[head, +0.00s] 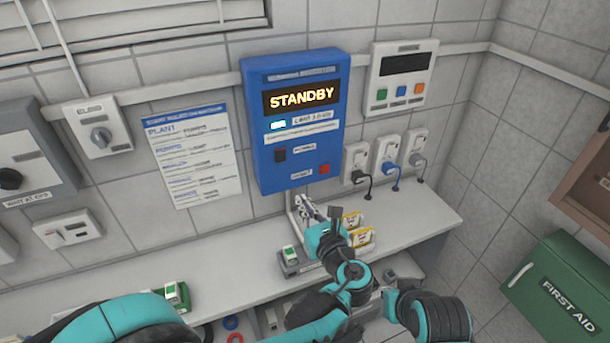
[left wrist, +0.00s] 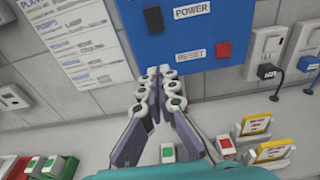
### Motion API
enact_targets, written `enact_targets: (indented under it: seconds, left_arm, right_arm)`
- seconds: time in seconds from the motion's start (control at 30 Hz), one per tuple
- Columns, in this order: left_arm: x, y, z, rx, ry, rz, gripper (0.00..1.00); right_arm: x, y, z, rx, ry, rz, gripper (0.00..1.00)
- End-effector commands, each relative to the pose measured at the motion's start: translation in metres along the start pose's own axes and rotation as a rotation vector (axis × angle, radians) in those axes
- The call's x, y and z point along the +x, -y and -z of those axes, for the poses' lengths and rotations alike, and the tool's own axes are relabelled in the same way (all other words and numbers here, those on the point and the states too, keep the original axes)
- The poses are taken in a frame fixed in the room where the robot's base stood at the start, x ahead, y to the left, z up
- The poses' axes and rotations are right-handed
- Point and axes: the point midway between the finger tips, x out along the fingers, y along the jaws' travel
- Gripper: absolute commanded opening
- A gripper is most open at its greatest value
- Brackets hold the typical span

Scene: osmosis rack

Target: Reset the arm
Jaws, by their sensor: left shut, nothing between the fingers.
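A blue control box (head: 297,120) hangs on the tiled wall, with its display reading STANDBY. Low on its face are a black POWER switch (head: 280,155) and a red RESET button (head: 324,169). My left gripper (head: 305,205) is just below the box, over the shelf. In the left wrist view its fingers (left wrist: 158,80) are together with nothing between them. I cannot tell whether the tips touch the box. My right gripper does not show.
The white shelf (head: 225,258) carries a small green-topped block (head: 290,255) and yellow-and-white packets (head: 352,219) near my left gripper. Sockets with plugs (head: 388,155) are right of the box. A green first aid box (head: 560,290) stands at lower right.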

Motion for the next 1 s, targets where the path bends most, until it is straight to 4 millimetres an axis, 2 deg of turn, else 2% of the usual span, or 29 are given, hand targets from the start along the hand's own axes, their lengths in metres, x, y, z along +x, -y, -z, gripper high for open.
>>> enact_targets:
  seconds: [0.17, 0.27, 0.37, 0.43, 0.5, 0.63, 0.7, 0.8, 0.9, 1.0]
  left_arm:
    - [0.003, -0.007, 0.002, -0.032, -0.018, -0.008, 0.00]
    - [0.011, -0.033, 0.009, -0.171, -0.090, -0.045, 0.00]
    - [0.018, -0.079, 0.025, -0.449, -0.214, -0.129, 0.00]
    - [0.016, -0.115, 0.041, -0.703, -0.307, -0.218, 0.00]
    - [0.008, -0.148, 0.058, -0.977, -0.386, -0.323, 0.00]
    - [-0.020, -0.194, 0.087, -1.497, -0.487, -0.551, 0.00]
    - [-0.038, -0.211, 0.100, -1.773, -0.514, -0.685, 0.00]
    - [-0.063, -0.224, 0.115, -2.123, -0.527, -0.866, 0.00]
    - [-0.081, -0.229, 0.123, -2.392, -0.520, -1.012, 0.00]
    - [-0.091, -0.230, 0.127, -2.560, -0.510, -1.110, 0.00]
  right_arm:
    - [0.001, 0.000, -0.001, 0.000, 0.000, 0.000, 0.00]
    - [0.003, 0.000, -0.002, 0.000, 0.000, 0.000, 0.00]
    - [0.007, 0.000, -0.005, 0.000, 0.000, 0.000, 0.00]
    - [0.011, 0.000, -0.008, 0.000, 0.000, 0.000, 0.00]
    - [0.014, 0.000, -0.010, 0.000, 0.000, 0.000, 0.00]
    - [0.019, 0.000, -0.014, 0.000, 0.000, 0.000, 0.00]
    - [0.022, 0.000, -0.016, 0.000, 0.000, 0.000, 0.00]
    - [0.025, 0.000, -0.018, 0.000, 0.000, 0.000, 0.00]
    - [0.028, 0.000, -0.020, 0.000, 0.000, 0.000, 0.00]
    - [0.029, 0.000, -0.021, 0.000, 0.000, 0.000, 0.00]
